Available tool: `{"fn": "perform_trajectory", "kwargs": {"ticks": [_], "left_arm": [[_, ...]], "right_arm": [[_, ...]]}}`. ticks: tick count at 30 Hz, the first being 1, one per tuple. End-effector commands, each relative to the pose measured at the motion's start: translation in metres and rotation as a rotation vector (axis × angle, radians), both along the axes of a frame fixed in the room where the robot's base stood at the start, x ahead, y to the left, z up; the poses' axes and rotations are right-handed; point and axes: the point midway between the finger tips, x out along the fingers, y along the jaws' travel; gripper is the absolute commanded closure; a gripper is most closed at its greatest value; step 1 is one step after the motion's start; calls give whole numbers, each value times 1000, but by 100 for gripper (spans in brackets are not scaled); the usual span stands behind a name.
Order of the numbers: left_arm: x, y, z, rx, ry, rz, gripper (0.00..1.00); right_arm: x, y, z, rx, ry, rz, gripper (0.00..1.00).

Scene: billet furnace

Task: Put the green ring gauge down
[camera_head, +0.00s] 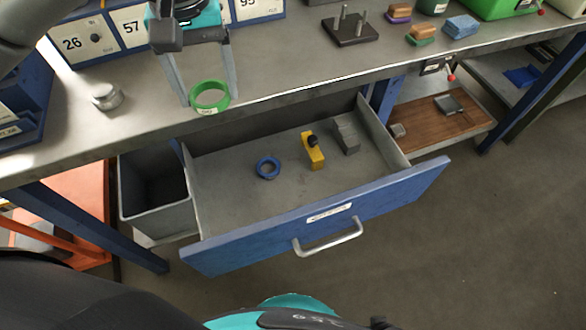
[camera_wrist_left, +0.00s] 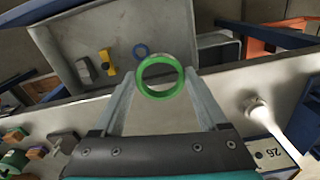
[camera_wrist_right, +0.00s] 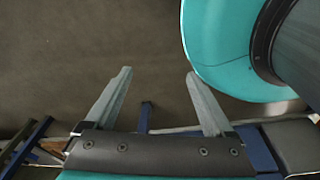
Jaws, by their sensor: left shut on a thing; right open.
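The green ring gauge (camera_head: 209,97) is between the fingertips of my left gripper (camera_head: 207,92), near the front edge of the workbench. My left gripper is shut on it. In the left wrist view the green ring gauge (camera_wrist_left: 160,90) sits upright between the two fingers, with the open drawer behind it. I cannot tell whether the ring touches the bench top. My right gripper (camera_wrist_right: 161,78) is open and empty in the right wrist view, with bare floor beyond it.
The open blue-fronted drawer (camera_head: 315,213) holds a blue ring (camera_head: 268,167), a yellow item (camera_head: 312,151) and a grey block (camera_head: 346,136). A silver knobbed piece (camera_head: 106,96) stands on the bench at left. A dark pegged block (camera_head: 350,30) stands further right. Bench space between them is clear.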

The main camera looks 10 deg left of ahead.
Motion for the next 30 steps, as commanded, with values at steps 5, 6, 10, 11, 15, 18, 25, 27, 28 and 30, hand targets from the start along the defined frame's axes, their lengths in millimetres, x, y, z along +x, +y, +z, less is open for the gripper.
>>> {"fn": "perform_trajectory", "kwargs": {"ticks": [5,6,10,11,15,18,25,27,28,30], "left_arm": [[4,17,-28,-2,-2,168,87],[5,20,-31,-3,-2,200,87],[6,28,-37,-5,-2,281,87],[6,29,-38,-6,-3,294,87],[6,33,-39,-8,-1,331,87],[6,33,-39,-8,-1,339,87],[5,33,-51,-8,0,338,87],[5,33,-59,-8,2,337,87],[5,33,-63,-8,2,337,87],[5,33,-70,-8,1,338,87]], "right_arm": [[27,-1,-28,-4,-28,-5,12],[31,-2,-32,-5,-32,-5,12],[41,-3,-39,-8,-43,-6,12],[43,-4,-40,-8,-45,-7,12],[47,-4,-42,-9,-49,-7,12],[48,-4,-41,-10,-50,-8,12],[56,3,-35,-2,-55,-8,12],[61,7,-30,2,-56,-9,12],[63,8,-27,4,-57,-9,12],[67,12,-22,7,-56,-10,12]]}}
